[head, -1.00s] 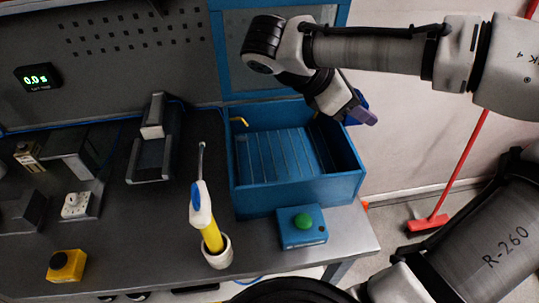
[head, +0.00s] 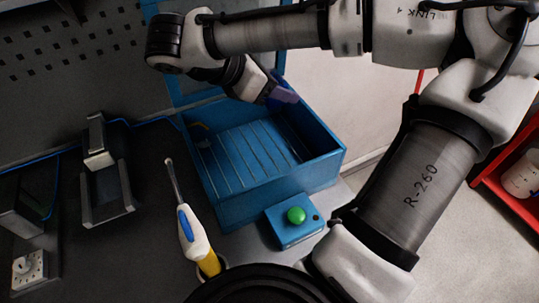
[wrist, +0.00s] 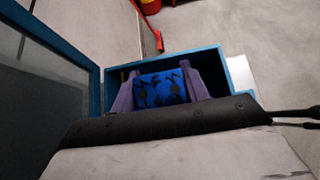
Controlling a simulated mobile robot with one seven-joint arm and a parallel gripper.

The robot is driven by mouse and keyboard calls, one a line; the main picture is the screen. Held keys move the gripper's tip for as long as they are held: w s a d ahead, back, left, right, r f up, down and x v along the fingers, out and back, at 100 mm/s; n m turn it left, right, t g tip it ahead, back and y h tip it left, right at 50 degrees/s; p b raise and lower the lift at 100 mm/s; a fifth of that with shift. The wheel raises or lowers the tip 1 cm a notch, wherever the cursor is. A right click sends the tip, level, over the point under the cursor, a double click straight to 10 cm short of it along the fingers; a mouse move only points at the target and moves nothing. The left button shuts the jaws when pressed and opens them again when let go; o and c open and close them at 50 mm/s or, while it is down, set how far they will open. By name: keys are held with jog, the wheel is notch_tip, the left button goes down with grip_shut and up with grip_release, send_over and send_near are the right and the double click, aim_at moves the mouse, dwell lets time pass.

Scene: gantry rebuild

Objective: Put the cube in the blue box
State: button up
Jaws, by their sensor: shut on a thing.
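The blue box (head: 268,199) is an open bin with a ribbed floor on the bench, in the middle of the head view. Its rim (wrist: 218,60) also shows behind the cube in the wrist view. My gripper (head: 284,92) has purple fingers and is at the box's back right corner, above rim height as far as I can tell. In the wrist view my gripper (wrist: 168,88) is shut on the cube (wrist: 160,90), which is blue with dark marks. The cube appears in front of the box opening there. In the head view the cube is mostly hidden by the gripper.
A small blue button box (head: 295,232) with a green button stands in front of the bin. A white, blue and yellow tool (head: 193,238) stands upright to its left. A grey device (head: 104,185) is farther left. A blue-framed panel (wrist: 80,60) rises beside the bin.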

notch_tip(320, 180, down, 17)
jog(key=shift+f+p, duration=0.1)
jog(key=shift+p, duration=0.55)
jog(key=shift+f, duration=0.15)
jog(key=o, duration=1.1)
jog(key=shift+a+r, duration=0.2)
jog(key=shift+r, duration=0.15)
jog(key=b+v, duration=0.1)
jog(key=v, duration=1)
jog(key=shift+s+a+r+b, duration=0.1)
jog(key=shift+a+r+b, duration=0.1)
jog(key=shift+b, duration=0.1)
